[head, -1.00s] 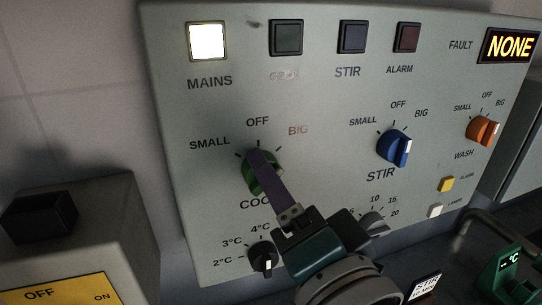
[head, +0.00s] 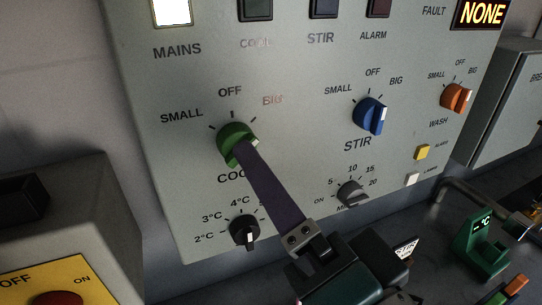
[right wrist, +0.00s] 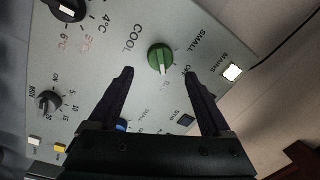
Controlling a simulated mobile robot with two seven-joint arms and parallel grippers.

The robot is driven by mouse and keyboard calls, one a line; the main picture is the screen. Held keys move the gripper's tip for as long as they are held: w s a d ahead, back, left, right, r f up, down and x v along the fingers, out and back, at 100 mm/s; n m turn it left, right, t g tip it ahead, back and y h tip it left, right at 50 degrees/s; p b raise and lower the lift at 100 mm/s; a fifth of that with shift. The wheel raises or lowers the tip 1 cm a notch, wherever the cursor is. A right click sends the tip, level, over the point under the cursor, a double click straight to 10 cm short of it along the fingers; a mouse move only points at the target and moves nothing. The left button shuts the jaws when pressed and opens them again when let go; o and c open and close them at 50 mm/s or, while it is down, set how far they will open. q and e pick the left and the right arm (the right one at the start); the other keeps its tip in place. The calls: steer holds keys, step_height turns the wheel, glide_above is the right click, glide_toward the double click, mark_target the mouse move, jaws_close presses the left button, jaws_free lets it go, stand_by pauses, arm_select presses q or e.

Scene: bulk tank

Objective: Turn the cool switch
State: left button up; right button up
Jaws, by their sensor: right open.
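The cool switch (head: 232,139) is a green knob on the grey panel, below the labels SMALL, OFF and BIG. Its white mark is on the right side, towards BIG. My right gripper (head: 247,160) comes up from below, and its long dark finger covers the knob's lower right edge in the head view. In the right wrist view the knob (right wrist: 161,57) shows between the two spread fingers (right wrist: 159,76). The fingers are open and hold nothing. I cannot tell whether either finger touches the knob. My left gripper is not in view.
The mains lamp (head: 171,11) is lit white; the cool lamp (head: 255,9) is dark. A blue stir knob (head: 369,115) and orange wash knob (head: 457,98) are to the right. A black temperature knob (head: 244,232) is below. A box with a yellow plate (head: 30,285) stands lower left.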

steer(key=shift+v, duration=2.05)
steer(key=shift+a, duration=0.1)
